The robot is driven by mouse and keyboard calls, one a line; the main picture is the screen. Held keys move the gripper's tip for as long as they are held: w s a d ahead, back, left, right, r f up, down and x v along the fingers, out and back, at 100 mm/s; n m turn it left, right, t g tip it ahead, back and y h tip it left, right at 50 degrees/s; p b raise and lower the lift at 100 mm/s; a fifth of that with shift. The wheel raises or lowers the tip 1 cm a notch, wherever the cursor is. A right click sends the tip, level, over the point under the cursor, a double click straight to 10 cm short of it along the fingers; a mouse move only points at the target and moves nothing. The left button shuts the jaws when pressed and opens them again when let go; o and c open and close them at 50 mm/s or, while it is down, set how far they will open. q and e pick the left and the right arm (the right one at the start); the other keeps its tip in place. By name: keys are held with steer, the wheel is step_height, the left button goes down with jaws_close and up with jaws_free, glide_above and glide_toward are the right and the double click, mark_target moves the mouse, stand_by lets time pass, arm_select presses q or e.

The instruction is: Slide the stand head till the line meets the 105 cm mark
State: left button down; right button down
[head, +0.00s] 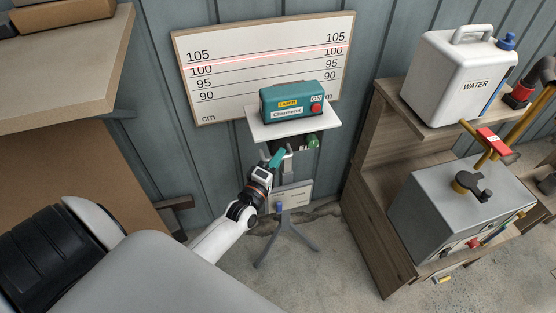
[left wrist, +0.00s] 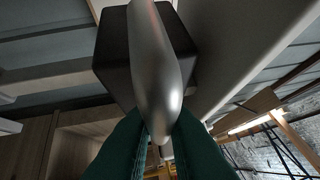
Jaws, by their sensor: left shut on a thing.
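The stand head is a pale plate (head: 262,128) carrying a teal laser box (head: 285,105) with a red ON button (head: 316,108). It tops a grey tripod stand (head: 287,240). A red laser line (head: 265,57) crosses the scale board (head: 255,88), slightly tilted in the picture, between the 105 and 100 labels. My left gripper (head: 276,158) is just below the plate at the stand's column. In the left wrist view, its teal fingers (left wrist: 160,135) are shut on a smooth silvery handle (left wrist: 152,65) in front of a dark block (left wrist: 112,50). The fingertips' contact is partly hidden.
A green knob (head: 313,142) sits under the plate's right side. A wooden shelf (head: 372,190) at right holds a white water can (head: 450,85) and a grey machine (head: 425,205). A workbench (head: 70,70) stands at left. The concrete floor around the tripod looks clear.

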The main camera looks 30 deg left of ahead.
arm_select(q)
steer(key=shift+a+r+p, duration=0.1)
steer(key=shift+r+p, duration=0.2)
steer(key=shift+r, duration=0.65)
steer(key=c, duration=1.5)
jaws_free()
steer(key=shift+f, duration=0.1)
steer(key=shift+o, duration=0.2)
steer(key=shift+f, duration=0.1)
